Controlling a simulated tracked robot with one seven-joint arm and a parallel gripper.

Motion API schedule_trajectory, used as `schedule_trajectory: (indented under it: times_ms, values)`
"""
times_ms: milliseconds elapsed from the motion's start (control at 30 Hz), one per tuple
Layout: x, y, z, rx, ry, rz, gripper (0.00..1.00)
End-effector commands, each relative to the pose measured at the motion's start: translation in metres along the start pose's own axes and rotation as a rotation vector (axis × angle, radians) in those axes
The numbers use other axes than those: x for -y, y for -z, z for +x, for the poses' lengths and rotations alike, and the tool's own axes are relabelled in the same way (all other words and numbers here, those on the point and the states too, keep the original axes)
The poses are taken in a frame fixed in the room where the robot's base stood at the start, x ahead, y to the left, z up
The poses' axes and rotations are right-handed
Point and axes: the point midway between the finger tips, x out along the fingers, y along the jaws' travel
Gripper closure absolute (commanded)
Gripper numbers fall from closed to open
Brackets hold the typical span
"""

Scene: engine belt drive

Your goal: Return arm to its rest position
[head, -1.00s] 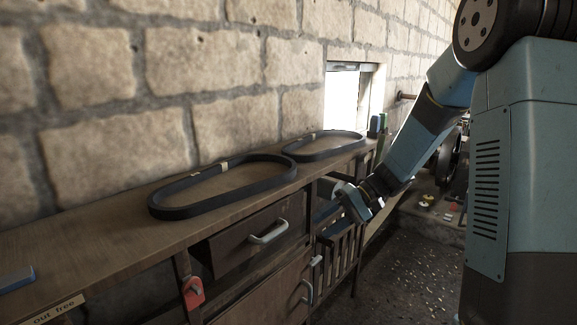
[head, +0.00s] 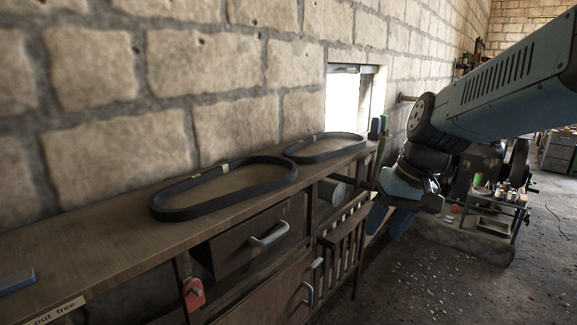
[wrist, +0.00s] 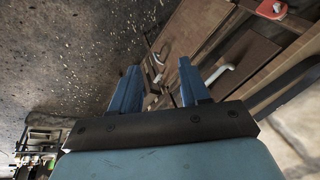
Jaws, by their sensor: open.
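My gripper (head: 389,219) hangs in front of the right end of the workbench in the head view, with its blue fingers pointing down. In the wrist view its two blue fingers (wrist: 157,88) stand apart with nothing between them. The gripper is open and empty. My blue arm comes in from the right of the head view and partly hides what stands behind it.
A wooden bench (head: 95,238) runs along the stone wall. Two dark belts, a nearer one (head: 180,213) and a farther one (head: 325,155), lie on it. A drawer (head: 250,238) sticks out below. A trolley (head: 490,222) stands at right.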

Motion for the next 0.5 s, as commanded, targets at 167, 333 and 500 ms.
schedule_trajectory:
  times_ms: [167,333,500]
  values:
    - [-0.012,-0.023,-0.024,-0.117,-0.105,-0.002,0.54]
    - [-0.023,-0.041,-0.042,-0.226,-0.186,0.002,0.54]
    - [-0.031,-0.052,-0.055,-0.302,-0.236,0.008,0.54]
